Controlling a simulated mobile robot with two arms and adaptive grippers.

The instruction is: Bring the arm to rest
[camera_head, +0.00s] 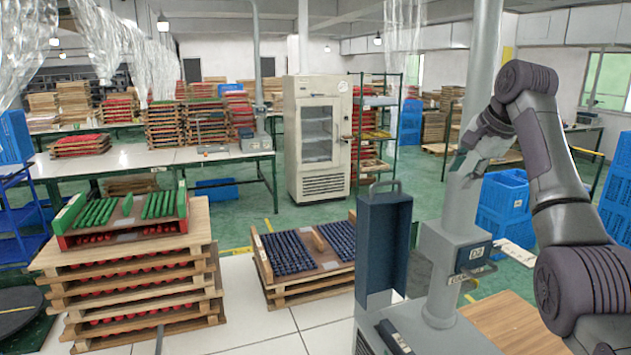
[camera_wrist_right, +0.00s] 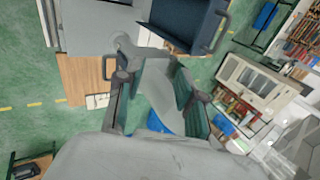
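My right arm (camera_head: 565,180) comes in from the right in the head view, bent with its elbow high. My right gripper (camera_head: 472,158) is beside the grey column (camera_head: 487,60) of the machine, at the upper right; its fingertips are hard to tell from the column there. In the right wrist view the gripper (camera_wrist_right: 155,85) has its fingers spread apart, with nothing clearly held. A grey part shows between them; I cannot tell whether they touch it. My left arm and gripper are not in view.
The machine carries a dark blue box (camera_head: 384,240) with a handle. A stack of wooden trays (camera_head: 130,285) with red and green pieces stands at the left. A lower stack with dark blue pieces (camera_head: 290,252) is beside it. Blue crates (camera_head: 505,195) stand behind my arm.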

